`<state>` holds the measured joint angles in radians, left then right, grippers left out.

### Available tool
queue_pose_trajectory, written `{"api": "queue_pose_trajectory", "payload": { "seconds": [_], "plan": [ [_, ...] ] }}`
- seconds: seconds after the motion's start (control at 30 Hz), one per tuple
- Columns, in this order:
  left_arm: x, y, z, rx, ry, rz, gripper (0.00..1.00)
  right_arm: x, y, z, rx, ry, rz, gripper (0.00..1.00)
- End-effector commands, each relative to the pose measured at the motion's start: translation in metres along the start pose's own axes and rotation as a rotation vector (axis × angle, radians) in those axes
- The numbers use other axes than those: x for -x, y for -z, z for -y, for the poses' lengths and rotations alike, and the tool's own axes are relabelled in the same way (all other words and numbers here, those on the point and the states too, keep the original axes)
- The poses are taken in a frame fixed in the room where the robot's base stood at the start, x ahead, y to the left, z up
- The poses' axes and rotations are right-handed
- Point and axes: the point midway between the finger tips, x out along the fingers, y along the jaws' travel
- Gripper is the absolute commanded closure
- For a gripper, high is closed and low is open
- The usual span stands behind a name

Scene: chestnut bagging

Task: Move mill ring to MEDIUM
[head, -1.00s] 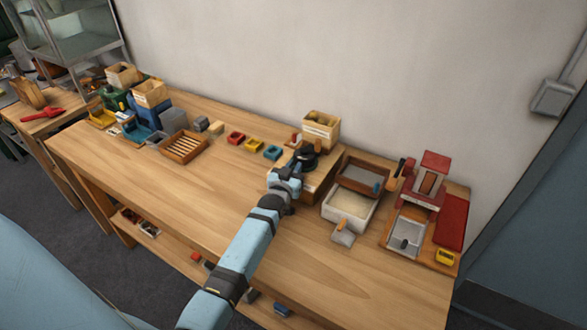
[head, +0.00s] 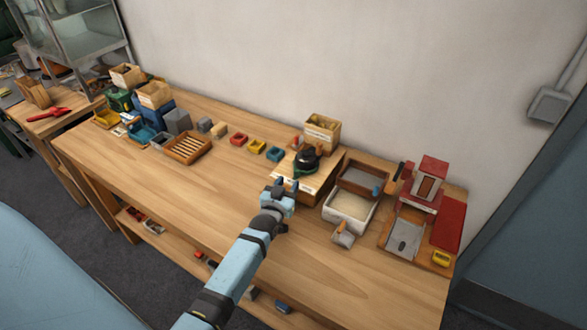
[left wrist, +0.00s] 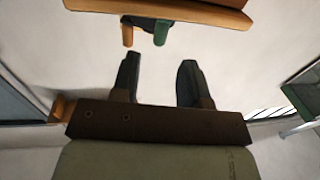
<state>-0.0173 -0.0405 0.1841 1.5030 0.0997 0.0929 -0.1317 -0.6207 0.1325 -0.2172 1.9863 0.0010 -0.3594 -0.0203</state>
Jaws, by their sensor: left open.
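The mill (head: 303,184) is a low wooden block with a dark round top (head: 306,158) and a bit of green at its rim, at the right of the bench by the wall. I cannot make out the ring's setting marks or the word MEDIUM. My left gripper (head: 284,184) is in front of the mill, apart from the dark top. In the left wrist view the left gripper (left wrist: 158,68) is open, with nothing between its fingers. Beyond the fingertips are an orange peg (left wrist: 128,36) and a green peg (left wrist: 160,33) under a wooden edge (left wrist: 165,10).
A box (head: 322,132) stands behind the mill. Right of it are a brown tray (head: 350,187), a white tray (head: 331,214) and a red-and-white device (head: 424,190). Small red, yellow and blue bins and a slatted tray (head: 187,157) lie left. The bench's front middle is clear.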

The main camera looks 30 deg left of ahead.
Motion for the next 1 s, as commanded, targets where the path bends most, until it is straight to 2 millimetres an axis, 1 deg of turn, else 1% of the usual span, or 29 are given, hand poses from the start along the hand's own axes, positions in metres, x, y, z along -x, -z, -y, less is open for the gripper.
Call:
{"api": "queue_pose_trajectory", "payload": {
  "seconds": [0.03,0.2,0.27,0.4,0.57,1.0],
  "plan": [
    [0.013,0.005,0.000,0.000,0.000,0.004,0.59,0.007,0.009,-0.001,-0.001,-0.003,0.001,0.57],
    [0.047,0.004,0.000,0.001,-0.001,0.002,0.59,0.015,0.013,-0.003,-0.019,-0.011,0.013,0.57],
    [0.056,0.000,0.000,0.001,-0.001,0.001,0.59,0.011,0.008,-0.003,-0.032,-0.017,0.017,0.57],
    [0.069,0.000,0.000,0.001,-0.001,0.000,0.59,0.009,0.005,-0.001,-0.048,-0.021,0.022,0.57],
    [0.073,0.001,0.000,0.002,0.000,-0.002,0.59,0.008,0.005,-0.001,-0.048,-0.021,0.023,0.57],
    [0.072,0.000,0.000,0.001,0.000,-0.001,0.59,0.008,0.013,-0.001,-0.040,-0.017,0.008,0.57]
  ]
}}
